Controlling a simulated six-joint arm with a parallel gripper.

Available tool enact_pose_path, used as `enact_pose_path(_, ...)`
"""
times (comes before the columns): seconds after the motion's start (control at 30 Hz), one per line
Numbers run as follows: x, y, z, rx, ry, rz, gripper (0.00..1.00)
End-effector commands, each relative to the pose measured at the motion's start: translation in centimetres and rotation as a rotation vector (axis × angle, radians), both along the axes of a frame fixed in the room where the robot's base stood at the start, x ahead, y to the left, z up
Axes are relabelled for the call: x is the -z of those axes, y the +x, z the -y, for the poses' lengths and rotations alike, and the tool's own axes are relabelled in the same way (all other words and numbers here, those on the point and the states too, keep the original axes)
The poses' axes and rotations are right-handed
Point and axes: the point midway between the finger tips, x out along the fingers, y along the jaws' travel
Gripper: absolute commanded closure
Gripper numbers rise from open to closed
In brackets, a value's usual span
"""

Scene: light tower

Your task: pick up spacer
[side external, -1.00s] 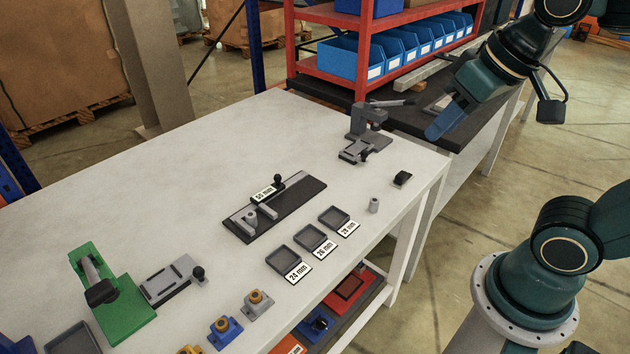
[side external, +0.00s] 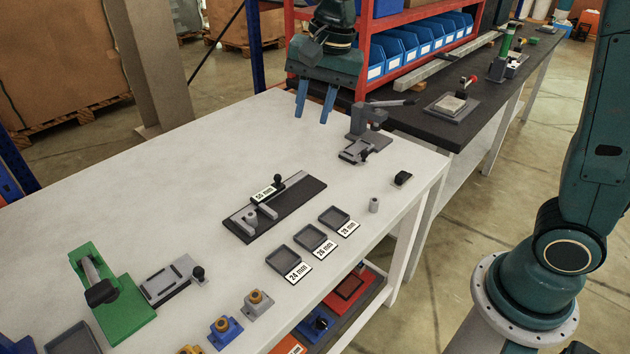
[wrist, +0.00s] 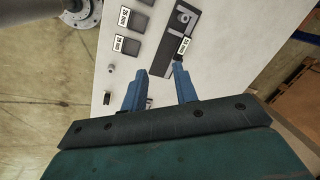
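A small grey cylindrical spacer (side external: 374,205) stands upright on the white table near its right edge; it also shows in the wrist view (wrist: 107,98).
A grey press-like device (side external: 368,125) stands at the far right corner, close to my gripper. A small black block (side external: 403,179) lies near the spacer. The table's far left is clear.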

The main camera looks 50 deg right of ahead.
Motion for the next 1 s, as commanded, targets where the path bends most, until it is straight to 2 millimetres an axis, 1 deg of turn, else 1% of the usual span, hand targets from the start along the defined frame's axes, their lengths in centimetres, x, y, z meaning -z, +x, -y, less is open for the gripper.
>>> enact_pose_path(0.03, 0.8, 1.1, -0.5, 0.034, 0.009, -0.020, 0.71)
enact_pose_path(0.2, 3.2, 4.3, -2.0, 0.169, 0.038, -0.079, 0.71)
enact_pose_path(0.37, 5.9, 7.0, -3.5, 0.297, 0.058, -0.137, 0.71)
enact_pose_path(0.53, 9.2, 9.4, -5.1, 0.433, 0.071, -0.195, 0.71)
enact_pose_path(0.7, 12.0, 11.1, -6.3, 0.540, 0.075, -0.238, 0.71)
enact_pose_path(0.8, 13.0, 11.6, -6.7, 0.578, 0.077, -0.252, 0.71)
enact_pose_path(1.0, 13.5, 11.9, -7.0, 0.605, 0.078, -0.262, 0.71)
